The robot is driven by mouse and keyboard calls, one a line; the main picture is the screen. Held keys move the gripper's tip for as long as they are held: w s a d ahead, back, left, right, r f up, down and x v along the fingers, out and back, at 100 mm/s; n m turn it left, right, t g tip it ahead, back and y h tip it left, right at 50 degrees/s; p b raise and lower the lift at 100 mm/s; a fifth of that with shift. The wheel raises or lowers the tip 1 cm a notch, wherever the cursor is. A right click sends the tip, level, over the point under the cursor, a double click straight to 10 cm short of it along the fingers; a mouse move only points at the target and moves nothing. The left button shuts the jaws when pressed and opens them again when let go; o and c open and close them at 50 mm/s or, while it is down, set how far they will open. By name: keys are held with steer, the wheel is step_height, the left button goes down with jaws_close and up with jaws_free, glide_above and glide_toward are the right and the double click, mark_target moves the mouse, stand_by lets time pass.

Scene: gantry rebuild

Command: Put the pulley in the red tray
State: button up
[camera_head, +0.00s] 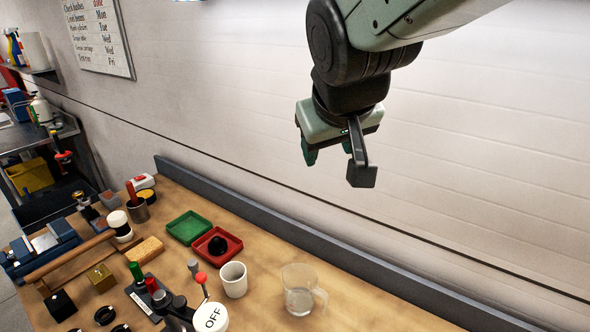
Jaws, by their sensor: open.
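The red tray (234,255) lies on the wooden bench, just right of a green tray. A round black object (218,245) sits inside the red tray; it may be the pulley, but it is too small to tell. Black ring-shaped parts (105,314) lie near the bench's lower left, and I cannot tell whether one is a pulley. My gripper (328,156) hangs high above the bench, up and to the right of the red tray. It is open, with nothing visible between its fingers.
The green tray (188,228) appears empty. A white cup (233,279), a clear jug (299,290) and a red-knobbed lever (201,278) stand in front of the trays. Tools and blocks crowd the left. A grey ledge (300,242) runs along the back. The bench at right is clear.

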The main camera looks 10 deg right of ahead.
steer(key=s+a+m+g+y, duration=0.1)
steer(key=s+a+g, duration=0.1)
steer(key=s, duration=1.2)
steer(key=shift+s+f, duration=0.15)
steer(key=shift+s, duration=0.1)
